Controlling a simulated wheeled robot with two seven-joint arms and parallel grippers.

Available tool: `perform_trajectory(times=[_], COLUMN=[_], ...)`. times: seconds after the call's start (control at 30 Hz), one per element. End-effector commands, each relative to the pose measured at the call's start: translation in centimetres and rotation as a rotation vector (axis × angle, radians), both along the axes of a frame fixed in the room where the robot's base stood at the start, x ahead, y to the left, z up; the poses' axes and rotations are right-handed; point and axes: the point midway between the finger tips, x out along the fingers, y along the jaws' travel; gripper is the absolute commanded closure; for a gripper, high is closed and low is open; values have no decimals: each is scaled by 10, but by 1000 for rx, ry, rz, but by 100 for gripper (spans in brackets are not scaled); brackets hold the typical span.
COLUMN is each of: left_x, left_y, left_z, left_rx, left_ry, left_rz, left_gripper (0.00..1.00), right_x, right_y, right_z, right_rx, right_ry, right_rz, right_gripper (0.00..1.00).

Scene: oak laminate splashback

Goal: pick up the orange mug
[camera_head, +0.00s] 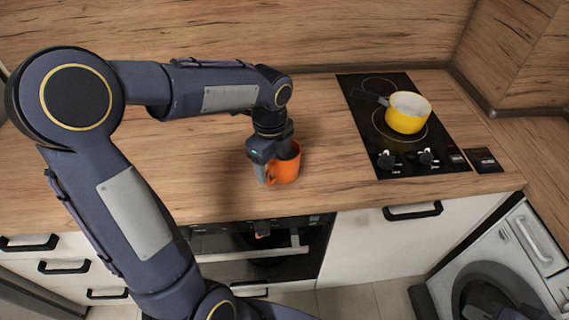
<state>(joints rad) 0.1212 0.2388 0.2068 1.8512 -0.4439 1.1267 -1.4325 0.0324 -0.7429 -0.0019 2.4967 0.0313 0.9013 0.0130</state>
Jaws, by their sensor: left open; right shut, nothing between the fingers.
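The orange mug (287,170) stands upright on the wooden counter, near its front edge and left of the cooktop. My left gripper (272,172) points down at the mug from above. It is open, with one grey finger seen at the mug's left side by the handle. The other finger is hidden, and I cannot tell whether the fingers touch the mug. The gripper covers part of the mug's rim. My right gripper (492,300) shows only in part as a dark shape low at the right, in front of the washing machine, away from the mug; it is shut and empty.
A black cooktop (375,140) right of the mug carries a yellow pot (405,115) with a dark handle pointing left. An oven (270,250) and white cabinets sit below the counter. A washing machine (520,240) stands at the lower right. The counter (330,120) around the mug is clear.

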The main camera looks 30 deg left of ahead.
Motion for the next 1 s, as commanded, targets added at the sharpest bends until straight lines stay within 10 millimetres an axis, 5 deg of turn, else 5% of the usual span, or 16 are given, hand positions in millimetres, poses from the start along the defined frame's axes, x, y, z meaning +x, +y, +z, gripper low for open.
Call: perform_trajectory(times=[0.23, 0.57, 1.0], left_x=[-5, -4, -4], left_y=[1, 1, 1], left_z=[-36, -43, -43], left_rx=[-1, -1, -1], left_ry=[4, 0, 0], left_rz=[1, 1, 2], left_gripper=[35, 35, 93], right_x=[0, 0, 0], right_y=[0, 0, 0], right_z=[4, 4, 4], right_rx=[0, 0, 0], right_ry=[0, 0, 0], right_rz=[0, 0, 0], right_gripper=[100, 100, 100])
